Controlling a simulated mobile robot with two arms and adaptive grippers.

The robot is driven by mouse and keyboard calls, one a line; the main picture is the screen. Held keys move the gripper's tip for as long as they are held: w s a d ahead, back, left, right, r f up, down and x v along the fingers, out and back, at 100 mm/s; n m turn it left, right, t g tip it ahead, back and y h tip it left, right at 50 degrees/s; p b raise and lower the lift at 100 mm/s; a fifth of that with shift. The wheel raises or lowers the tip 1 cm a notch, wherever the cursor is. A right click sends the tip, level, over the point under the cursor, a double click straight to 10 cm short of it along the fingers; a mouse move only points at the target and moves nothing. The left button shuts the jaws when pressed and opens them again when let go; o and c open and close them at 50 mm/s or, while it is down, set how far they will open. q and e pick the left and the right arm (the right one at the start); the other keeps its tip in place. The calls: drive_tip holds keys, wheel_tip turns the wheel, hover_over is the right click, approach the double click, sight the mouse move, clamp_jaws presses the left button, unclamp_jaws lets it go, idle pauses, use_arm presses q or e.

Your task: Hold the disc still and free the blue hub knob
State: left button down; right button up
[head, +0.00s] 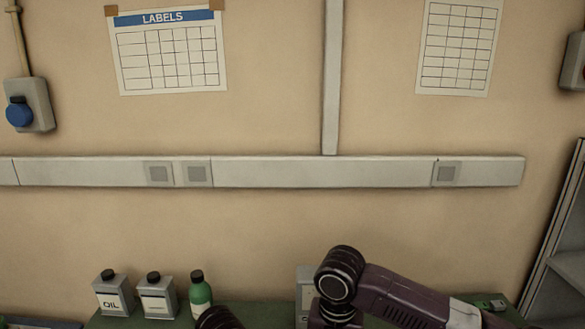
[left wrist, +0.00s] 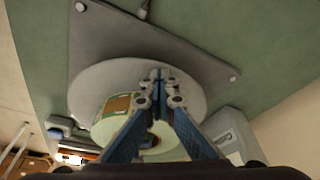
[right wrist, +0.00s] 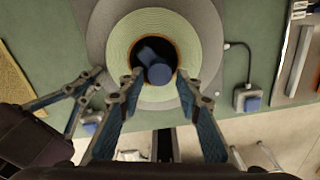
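In the right wrist view, a grey disc (right wrist: 211,40) carries a pale green tape roll (right wrist: 118,48). The blue hub knob (right wrist: 157,70) sits in the roll's dark centre. My right gripper (right wrist: 158,84) is open, its fingers apart on either side below the knob and not touching it. My left gripper (right wrist: 97,82) is at the disc's left edge. In the left wrist view, the left gripper's fingertips (left wrist: 160,78) are close together on the disc (left wrist: 88,88), beside the tape roll (left wrist: 108,122). The knob is not clear there. The head view shows neither disc nor knob.
A dark grey base plate (left wrist: 125,38) lies under the disc on the green bench (left wrist: 45,70). A blue-topped box with a cable (right wrist: 247,100) stands to the right. In the head view, an oil can (head: 114,298) and a green bottle (head: 200,292) stand at the back.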

use_arm(q)
drive_tip(key=shift+s+a+f, duration=0.15)
drive_tip(key=shift+s+f, duration=0.05)
drive_tip(key=shift+f, duration=0.25)
use_arm(e)
wheel_tip(320, 180, up, 4)
drive_tip(key=shift+f, duration=0.15)
use_arm(q)
drive_tip(key=shift+r, duration=0.1)
